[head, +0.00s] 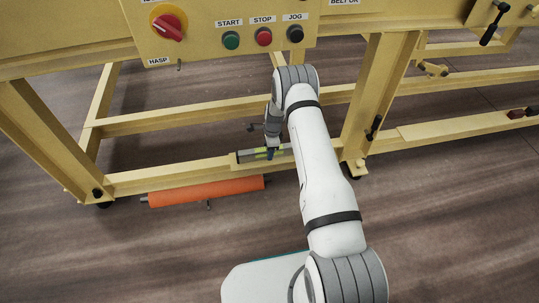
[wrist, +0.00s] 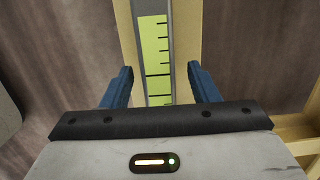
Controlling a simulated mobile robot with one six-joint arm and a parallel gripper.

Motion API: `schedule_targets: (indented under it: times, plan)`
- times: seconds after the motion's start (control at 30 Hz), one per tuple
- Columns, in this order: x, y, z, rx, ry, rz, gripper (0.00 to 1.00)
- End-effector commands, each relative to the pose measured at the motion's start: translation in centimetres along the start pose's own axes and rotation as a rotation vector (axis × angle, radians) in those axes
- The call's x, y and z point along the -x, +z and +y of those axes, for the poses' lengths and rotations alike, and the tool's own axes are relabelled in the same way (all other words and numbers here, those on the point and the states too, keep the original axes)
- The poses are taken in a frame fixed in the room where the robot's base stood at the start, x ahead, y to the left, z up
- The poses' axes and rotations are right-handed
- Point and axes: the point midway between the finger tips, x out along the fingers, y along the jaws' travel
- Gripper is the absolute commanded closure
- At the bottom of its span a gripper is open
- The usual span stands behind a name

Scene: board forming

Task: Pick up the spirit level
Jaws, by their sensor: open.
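The spirit level (head: 246,157) appears to be the grey bar with yellow-green parts lying along the frame's lower yellow beam in the head view. In the wrist view the grey bar (wrist: 139,35) has a yellow-green strip with black tick marks and runs up the picture. My gripper (head: 271,153) is at the bar, with the arm partly hiding the bar's right part. In the wrist view my gripper (wrist: 161,72) is open, with one blue finger on each side of the bar and gaps between. Whether the fingertips are level with the bar is hard to tell.
An orange roller (head: 206,191) lies on the floor before the lower beam (head: 140,179). A yellow leg (head: 375,95) stands right of the arm. The control panel (head: 210,22) with a red rotary switch and push buttons is above. The front floor is mostly clear.

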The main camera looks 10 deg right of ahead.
Motion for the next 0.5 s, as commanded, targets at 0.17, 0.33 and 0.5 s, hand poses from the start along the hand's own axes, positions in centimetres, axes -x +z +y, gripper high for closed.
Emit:
schedule_targets:
  times: [0.17,0.33,0.5]
  plan:
    - [-1.88,-0.06,0.00,-0.001,-0.001,0.001,0.45]
    - [-1.75,-0.10,0.00,-0.002,-0.001,0.001,0.45]
    - [-1.74,-0.13,0.01,-0.002,-0.001,0.001,0.59]
